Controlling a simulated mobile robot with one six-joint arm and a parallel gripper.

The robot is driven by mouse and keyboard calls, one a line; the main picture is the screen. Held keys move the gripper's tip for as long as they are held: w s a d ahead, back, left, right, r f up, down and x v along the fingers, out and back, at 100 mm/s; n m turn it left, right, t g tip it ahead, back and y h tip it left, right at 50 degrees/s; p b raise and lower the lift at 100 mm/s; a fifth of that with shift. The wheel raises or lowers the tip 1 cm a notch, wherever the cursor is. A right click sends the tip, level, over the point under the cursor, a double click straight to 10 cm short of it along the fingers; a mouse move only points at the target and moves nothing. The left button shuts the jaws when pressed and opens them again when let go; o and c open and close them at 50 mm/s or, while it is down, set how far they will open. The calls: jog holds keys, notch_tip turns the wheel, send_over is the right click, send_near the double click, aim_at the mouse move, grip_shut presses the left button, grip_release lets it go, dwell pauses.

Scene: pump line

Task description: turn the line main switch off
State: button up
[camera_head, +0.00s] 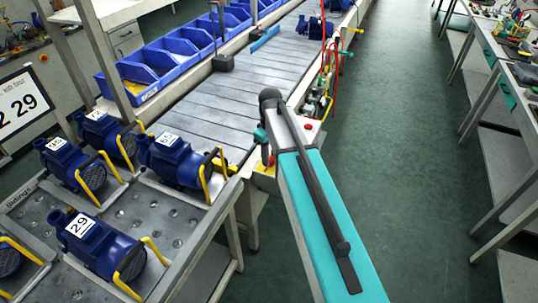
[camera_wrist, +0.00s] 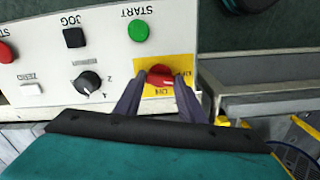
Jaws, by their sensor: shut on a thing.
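The line main switch is a red rotary knob (camera_wrist: 159,74) on a yellow plate (camera_wrist: 185,62) at the edge of a white control panel (camera_wrist: 110,55), seen in the wrist view. My gripper (camera_wrist: 160,84) has its two dark fingers on either side of the knob, shut on it. A white mark shows on the knob's lower right. The plate's lettering appears upside down and partly hidden by the fingers, so I cannot read the knob's position surely. In the head view my teal arm covers much of the panel area, and the fingers cannot be made out.
Close to the switch are a black selector knob (camera_wrist: 88,83), a green START button (camera_wrist: 138,31), a black JOG button (camera_wrist: 74,38) and a red button (camera_wrist: 6,53). The aisle floor (camera_head: 400,130) is clear.

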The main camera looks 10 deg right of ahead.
aim_at(270, 158)
jog(key=shift+w+r+n, duration=0.1)
jog(key=shift+w+n, duration=0.05)
jog(key=shift+n, duration=1.05)
jog(key=o, duration=0.9)
jog(key=shift+c, duration=0.2)
jog(key=shift+o, duration=0.9)
jog(key=shift+r, duration=0.1)
notch_tip(270, 158, up, 14)
jog(key=b, duration=0.2)
jog(key=shift+f, duration=0.25)
